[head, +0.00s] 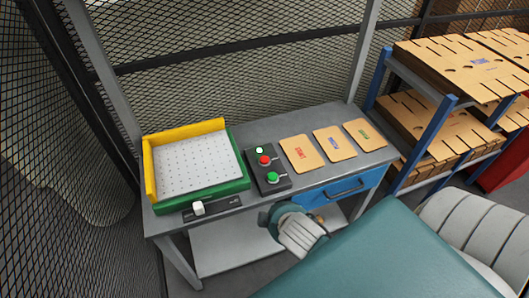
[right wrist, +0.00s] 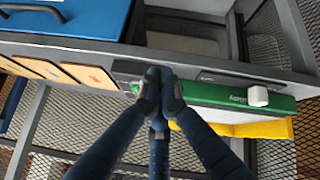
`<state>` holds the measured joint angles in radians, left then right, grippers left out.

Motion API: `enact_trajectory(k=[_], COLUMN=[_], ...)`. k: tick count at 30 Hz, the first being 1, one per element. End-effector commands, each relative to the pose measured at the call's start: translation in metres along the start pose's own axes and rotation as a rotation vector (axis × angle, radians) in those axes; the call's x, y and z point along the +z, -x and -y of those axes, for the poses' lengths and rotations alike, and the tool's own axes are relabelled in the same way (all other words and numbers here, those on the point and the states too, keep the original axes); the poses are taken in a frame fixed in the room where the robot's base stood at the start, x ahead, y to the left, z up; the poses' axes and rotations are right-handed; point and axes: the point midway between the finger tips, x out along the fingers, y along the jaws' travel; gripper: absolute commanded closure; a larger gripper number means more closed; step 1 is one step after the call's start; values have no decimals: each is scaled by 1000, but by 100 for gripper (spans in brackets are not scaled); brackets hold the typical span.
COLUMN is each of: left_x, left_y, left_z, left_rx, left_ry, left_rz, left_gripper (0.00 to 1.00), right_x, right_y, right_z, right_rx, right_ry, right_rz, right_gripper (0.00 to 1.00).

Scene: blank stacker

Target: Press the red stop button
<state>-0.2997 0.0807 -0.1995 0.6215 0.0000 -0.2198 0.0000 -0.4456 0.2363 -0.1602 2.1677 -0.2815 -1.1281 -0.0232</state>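The red stop button (head: 264,160) sits on a dark control box (head: 281,184) on the grey table, between a small white button (head: 259,150) and a green button (head: 272,177). My right gripper (head: 265,218) is in front of the table's front edge, below and apart from the box. In the right wrist view my right gripper (right wrist: 159,88) has its dark blue fingertips together, with nothing seen between them. They cover most of the box there, and the red button cannot be made out. My left gripper is not in view.
A green and yellow tray (head: 246,184) with a perforated plate stands left of the box, with a white knob (head: 198,208) in front. Several cards (head: 301,154) lie to the right. A blue drawer (head: 336,190) is under the tabletop. A shelf (head: 436,140) with cardboard stands at right.

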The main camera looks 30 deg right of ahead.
Motion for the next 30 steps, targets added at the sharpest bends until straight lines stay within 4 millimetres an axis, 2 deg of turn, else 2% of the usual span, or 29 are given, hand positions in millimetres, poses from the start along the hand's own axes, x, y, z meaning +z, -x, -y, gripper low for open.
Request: enact_trajectory(k=[1, 3, 5, 6, 8, 9, 11, 12, 14, 15, 17, 19, 21, 25, 30], left_x=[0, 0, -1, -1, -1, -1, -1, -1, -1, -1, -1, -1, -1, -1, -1], left_y=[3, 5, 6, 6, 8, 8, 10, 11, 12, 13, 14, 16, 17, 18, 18], left_z=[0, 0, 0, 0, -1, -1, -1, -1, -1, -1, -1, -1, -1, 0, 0], left_rx=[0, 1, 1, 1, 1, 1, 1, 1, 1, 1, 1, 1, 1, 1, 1], left_ry=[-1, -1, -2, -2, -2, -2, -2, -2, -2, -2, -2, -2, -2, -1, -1], left_rz=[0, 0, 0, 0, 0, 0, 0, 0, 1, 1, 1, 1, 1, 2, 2], left_gripper=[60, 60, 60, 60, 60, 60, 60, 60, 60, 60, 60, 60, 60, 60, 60], right_x=[-27, -63, -97, -121, -158, -183, -223, -248, -273, -282, -281, -263, -234, -192, -165], right_y=[-1, 0, 4, 8, 18, 26, 40, 49, 56, 55, 42, 16, -14, -47, -63], right_z=[-29, -61, -87, -102, -119, -128, -133, -131, -119, -109, -96, -94, -108, -141, -170], right_rx=[82, 191, 288, 354, 452, 519, 622, 689, 765, 796, 810, 771, 684, 525, 403], right_ry=[67, 170, 275, 354, 493, 603, 806, 977, 1249, 1441, 1740, 2087, 2380, 2680, 2837], right_rz=[-75, -180, -276, -342, -445, -516, -629, -707, -802, -848, -885, -873, -814, -695, -596], right_gripper=[100, 100, 100, 100, 100, 100, 100, 100, 100, 100, 100, 100, 100, 100, 100])
